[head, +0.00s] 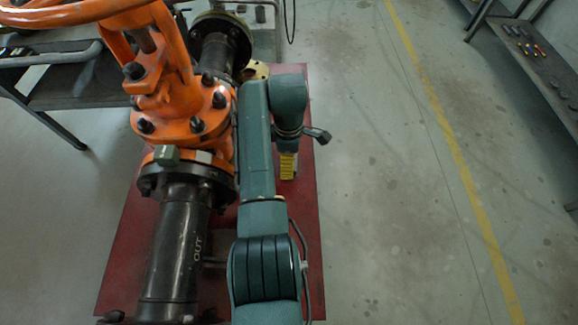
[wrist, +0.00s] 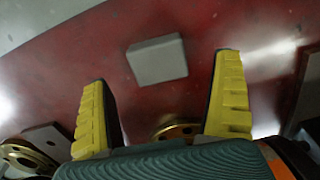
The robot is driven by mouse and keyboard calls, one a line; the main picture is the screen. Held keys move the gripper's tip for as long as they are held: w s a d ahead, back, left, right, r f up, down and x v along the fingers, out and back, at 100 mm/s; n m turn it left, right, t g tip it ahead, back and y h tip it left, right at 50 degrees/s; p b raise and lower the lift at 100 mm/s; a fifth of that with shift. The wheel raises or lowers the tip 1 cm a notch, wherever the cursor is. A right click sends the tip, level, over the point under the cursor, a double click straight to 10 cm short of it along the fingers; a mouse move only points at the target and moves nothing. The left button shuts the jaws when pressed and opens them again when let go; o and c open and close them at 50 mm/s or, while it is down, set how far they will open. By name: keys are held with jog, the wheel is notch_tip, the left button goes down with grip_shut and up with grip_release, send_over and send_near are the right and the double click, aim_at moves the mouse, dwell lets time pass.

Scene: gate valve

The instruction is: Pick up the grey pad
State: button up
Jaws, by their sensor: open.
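The grey pad (wrist: 157,60) is a flat, roughly square block lying on the red base plate (wrist: 75,55) in the wrist view. It shows beyond my gripper's fingertips, in the gap between them, with clear space on both sides. My gripper (wrist: 164,68) is open and empty, its yellow ribbed fingers spread wide. In the head view my gripper (head: 288,166) points down over the right part of the red plate. The pad cannot be made out there; my arm covers part of that area.
The orange gate valve (head: 185,105) and its dark pipe (head: 180,245) stand close left of my arm. In the wrist view, a brass ring (wrist: 178,132) shows between the finger bases. Open concrete floor (head: 390,200) lies to the right.

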notch_tip(320, 180, down, 4)
jog(key=shift+d+f+b, duration=0.1)
jog(key=shift+b, duration=0.85)
jog(key=shift+r, duration=0.2)
jog(key=c, duration=1.3)
jog(key=shift+o, duration=0.2)
notch_tip(320, 180, up, 10)
jog(key=p, duration=0.5)
jog(key=shift+p, duration=0.35)
